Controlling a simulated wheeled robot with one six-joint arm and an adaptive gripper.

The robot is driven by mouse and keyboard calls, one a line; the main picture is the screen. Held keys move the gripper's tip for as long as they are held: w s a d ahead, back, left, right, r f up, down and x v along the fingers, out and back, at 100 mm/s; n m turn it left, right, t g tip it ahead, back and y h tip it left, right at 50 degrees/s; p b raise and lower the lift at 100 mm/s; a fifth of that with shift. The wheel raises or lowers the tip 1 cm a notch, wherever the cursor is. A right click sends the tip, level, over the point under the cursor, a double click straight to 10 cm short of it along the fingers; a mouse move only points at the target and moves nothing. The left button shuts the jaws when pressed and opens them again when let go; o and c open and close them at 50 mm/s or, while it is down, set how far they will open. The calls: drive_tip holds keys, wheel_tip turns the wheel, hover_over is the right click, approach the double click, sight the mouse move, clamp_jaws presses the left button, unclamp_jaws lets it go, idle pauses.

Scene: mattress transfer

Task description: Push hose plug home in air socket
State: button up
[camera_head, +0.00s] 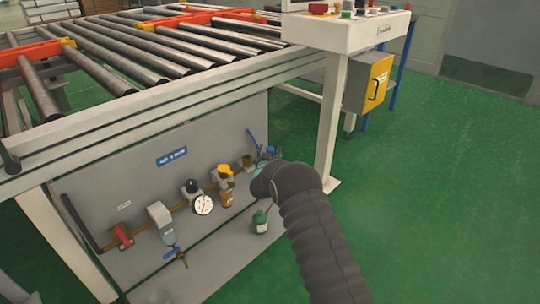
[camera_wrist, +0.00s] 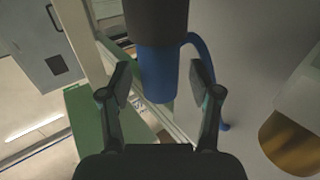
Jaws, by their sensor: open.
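My gripper (camera_wrist: 162,95) is open in the wrist view, with one dark finger on each side of a blue cylinder (camera_wrist: 155,73). The cylinder has a thick dark upper part, and a gap shows between it and each finger. It looks like the hose plug or its coupling; I cannot tell how deep it sits in the air socket. A thin blue hose (camera_wrist: 189,50) curves behind the right finger. In the head view my dark sleeved arm reaches the right end of the air line and hides most of the gripper and socket. A blue handle or hose piece (camera_head: 251,138) shows just beyond.
The grey panel (camera_head: 105,197) carries a gauge (camera_head: 203,205), a red valve (camera_head: 121,235), a filter bowl (camera_head: 168,238) and an orange-topped unit (camera_head: 226,172). A green bottle-shaped part (camera_head: 260,221) is below. A roller conveyor (camera_head: 150,50) stands above; a control-desk post (camera_head: 331,120) is right. Green floor is free at right.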

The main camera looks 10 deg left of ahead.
clamp_jaws()
